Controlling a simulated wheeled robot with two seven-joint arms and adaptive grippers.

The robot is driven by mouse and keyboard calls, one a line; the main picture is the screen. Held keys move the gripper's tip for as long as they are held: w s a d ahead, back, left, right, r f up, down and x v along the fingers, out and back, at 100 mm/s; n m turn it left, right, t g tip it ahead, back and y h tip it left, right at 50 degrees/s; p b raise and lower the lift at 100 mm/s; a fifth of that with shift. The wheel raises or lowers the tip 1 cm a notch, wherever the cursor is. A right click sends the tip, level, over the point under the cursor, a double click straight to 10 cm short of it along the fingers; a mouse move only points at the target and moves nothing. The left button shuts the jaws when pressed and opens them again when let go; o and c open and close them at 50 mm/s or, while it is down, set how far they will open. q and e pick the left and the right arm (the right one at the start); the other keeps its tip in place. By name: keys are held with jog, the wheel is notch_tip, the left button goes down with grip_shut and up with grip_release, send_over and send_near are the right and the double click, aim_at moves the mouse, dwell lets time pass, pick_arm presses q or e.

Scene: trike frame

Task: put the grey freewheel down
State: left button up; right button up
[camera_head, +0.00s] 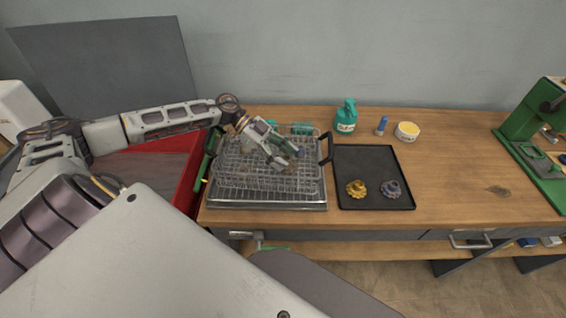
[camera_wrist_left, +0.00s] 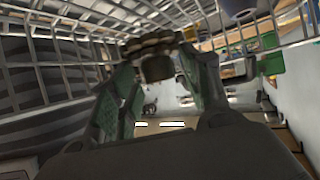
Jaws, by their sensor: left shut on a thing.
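My left gripper (camera_head: 290,155) reaches from the left over the wire basket (camera_head: 240,181), with its fingers at the basket's inside. In the left wrist view the gripper (camera_wrist_left: 158,75) is shut on a small grey-brown ridged part, seemingly the grey freewheel (camera_wrist_left: 155,60), held between its green-padded fingers. Basket wires surround it there. Whether the part touches the basket floor cannot be told. In the head view the fingers and wires mostly hide it. A gold toothed part (camera_head: 356,188) and a blue-grey toothed part (camera_head: 392,189) lie apart on the black tray (camera_head: 370,163).
The basket stands on a metal tray (camera_head: 265,203) with dark handles, on the wooden bench (camera_head: 470,170). A teal bottle (camera_head: 346,117), a blue-capped tube (camera_head: 381,126) and a yellow-topped tub (camera_head: 407,131) stand behind the black tray. A green machine (camera_head: 535,130) is far right. The bench right of the tray is clear.

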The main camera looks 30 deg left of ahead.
pick_arm(q)
jog(key=shift+f, duration=1.7)
jog(key=shift+f, duration=0.1)
jog(key=o, duration=1.2)
jog(key=shift+o, duration=0.2)
jog(key=shift+b+v, duration=0.35)
jog(key=shift+v, duration=3.45)
